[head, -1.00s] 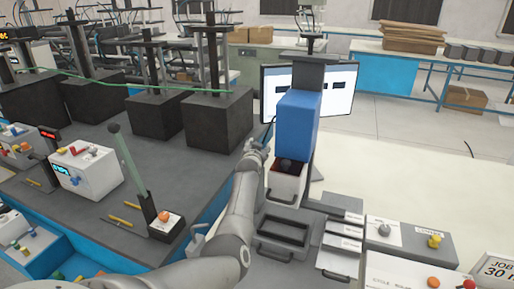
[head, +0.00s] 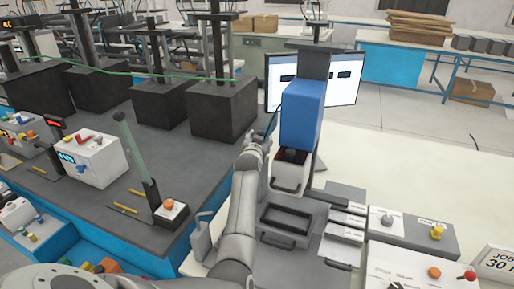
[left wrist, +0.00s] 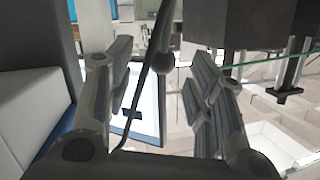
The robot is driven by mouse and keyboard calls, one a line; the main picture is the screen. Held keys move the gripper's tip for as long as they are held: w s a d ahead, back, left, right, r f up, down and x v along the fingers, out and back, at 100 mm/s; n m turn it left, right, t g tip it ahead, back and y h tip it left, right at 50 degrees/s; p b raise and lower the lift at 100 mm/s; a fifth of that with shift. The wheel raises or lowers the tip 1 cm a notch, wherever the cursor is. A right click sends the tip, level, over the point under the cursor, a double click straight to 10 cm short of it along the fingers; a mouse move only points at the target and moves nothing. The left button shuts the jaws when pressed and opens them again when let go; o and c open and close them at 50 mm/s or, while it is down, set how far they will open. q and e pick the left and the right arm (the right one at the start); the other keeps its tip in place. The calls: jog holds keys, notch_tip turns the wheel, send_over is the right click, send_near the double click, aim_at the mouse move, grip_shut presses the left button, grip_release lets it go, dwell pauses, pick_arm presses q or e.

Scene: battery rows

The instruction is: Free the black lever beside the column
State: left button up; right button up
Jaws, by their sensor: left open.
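The column (head: 312,75) with a blue housing (head: 302,115) stands right of the middle in the head view. My left gripper (head: 262,138) is beside its left side, mostly hidden behind my own wrist. In the left wrist view the gripper (left wrist: 160,75) is open. The black lever (left wrist: 165,25), a dark rod with a round grey knob (left wrist: 163,63), is between the open fingers, apart from both. A thin dark curved strand (left wrist: 137,112) runs down from near the knob; I cannot tell whether it is attached. My right gripper is not in view.
Below the housing is a small box with a red interior (head: 290,178). A grey tray with handles (head: 287,218) and a control panel (head: 412,228) are in front. A monitor (head: 346,80) stands behind the column.

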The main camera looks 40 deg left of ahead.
pick_arm(q)
jog(key=shift+v, duration=2.9)
jog(key=shift+d+f, duration=0.1)
jog(key=shift+c, duration=0.3)
